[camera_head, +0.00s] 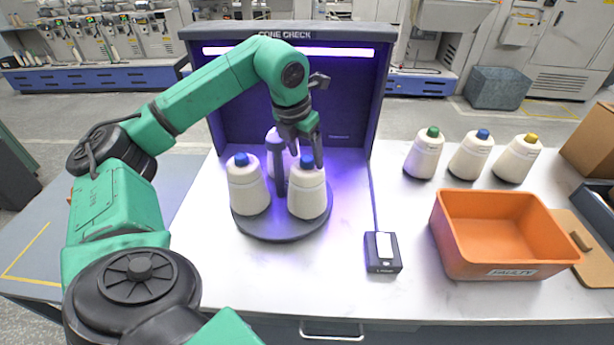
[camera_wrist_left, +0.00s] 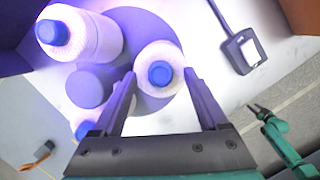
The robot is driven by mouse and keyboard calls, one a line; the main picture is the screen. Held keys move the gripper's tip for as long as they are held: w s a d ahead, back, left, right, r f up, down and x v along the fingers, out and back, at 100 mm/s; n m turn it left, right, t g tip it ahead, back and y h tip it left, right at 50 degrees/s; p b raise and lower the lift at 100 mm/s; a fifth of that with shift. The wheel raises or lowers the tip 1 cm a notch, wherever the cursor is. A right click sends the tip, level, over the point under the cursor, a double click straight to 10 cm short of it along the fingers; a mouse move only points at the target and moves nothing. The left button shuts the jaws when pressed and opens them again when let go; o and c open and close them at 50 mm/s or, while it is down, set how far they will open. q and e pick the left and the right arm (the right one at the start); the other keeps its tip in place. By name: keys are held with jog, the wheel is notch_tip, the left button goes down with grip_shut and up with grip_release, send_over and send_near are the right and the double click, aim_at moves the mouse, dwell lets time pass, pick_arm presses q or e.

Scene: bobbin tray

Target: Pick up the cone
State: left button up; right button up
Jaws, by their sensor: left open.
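Three cream cones with blue tips stand on a dark round turntable (camera_head: 270,232) around a dark centre post (camera_head: 281,170): a front-left cone (camera_head: 248,188), a front-right cone (camera_head: 307,196) and a back cone (camera_head: 271,146), partly hidden. My left gripper (camera_head: 305,150) is open above the front-right cone, its fingers on either side of the blue tip. In the left wrist view this cone (camera_wrist_left: 147,60) lies between the fingertips; whether they touch it cannot be told. My right gripper (camera_wrist_left: 258,108) shows small in the left wrist view, its opening unclear.
A dark booth (camera_head: 370,100) with a lit strip stands behind the turntable. A small box with a white button (camera_head: 382,252) and an orange bin (camera_head: 500,235) are to the right. Cones with green, blue and yellow tips (camera_head: 423,158) stand behind the bin.

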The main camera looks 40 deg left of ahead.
pick_arm(q)
grip_shut()
dwell(1.4)
